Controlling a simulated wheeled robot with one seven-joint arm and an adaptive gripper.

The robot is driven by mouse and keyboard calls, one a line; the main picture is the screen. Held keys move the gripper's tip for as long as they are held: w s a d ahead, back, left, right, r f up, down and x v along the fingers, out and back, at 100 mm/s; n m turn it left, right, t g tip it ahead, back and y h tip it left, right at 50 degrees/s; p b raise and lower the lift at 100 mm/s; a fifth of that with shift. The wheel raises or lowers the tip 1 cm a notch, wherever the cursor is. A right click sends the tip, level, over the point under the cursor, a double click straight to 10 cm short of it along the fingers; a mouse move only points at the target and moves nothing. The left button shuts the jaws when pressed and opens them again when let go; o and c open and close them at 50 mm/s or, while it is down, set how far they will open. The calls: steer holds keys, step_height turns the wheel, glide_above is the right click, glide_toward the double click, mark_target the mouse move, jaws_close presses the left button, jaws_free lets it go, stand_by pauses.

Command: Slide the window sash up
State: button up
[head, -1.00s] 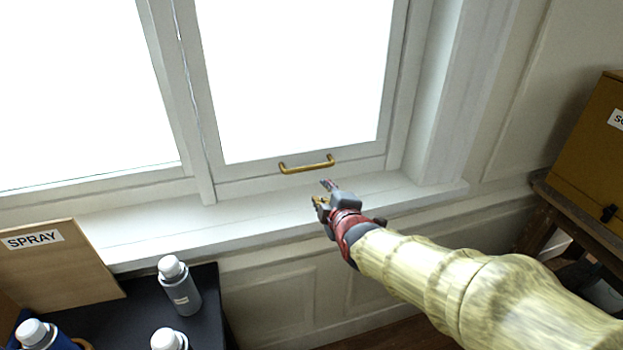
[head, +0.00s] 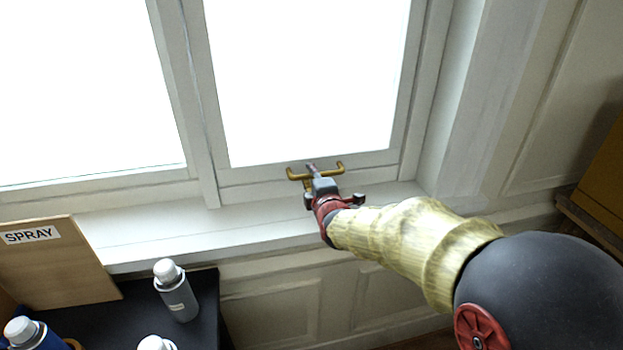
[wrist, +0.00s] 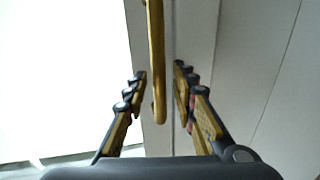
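The window sash (head: 255,182) is a white frame around a bright pane, with its bottom rail just above the sill in the head view. A brass bar handle (head: 340,167) is fixed on that rail. The handle also shows in the wrist view (wrist: 157,60), running between the two fingers. My gripper (head: 311,168) is at the middle of the handle. In the wrist view my gripper (wrist: 161,75) has its fingers apart, one on each side of the bar, with visible gaps. The fingertips partly hide the handle's middle in the head view.
A white sill (head: 170,233) runs below the window. A dark table (head: 125,318) at lower left holds a grey bottle (head: 178,296), other white-capped bottles and a wooden panel marked SPRAY (head: 60,265). A yellow-brown box (head: 600,170) stands at far right.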

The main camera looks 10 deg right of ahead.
steer(key=shift+c, duration=1.4)
steer(key=c, duration=0.4)
jaws_close()
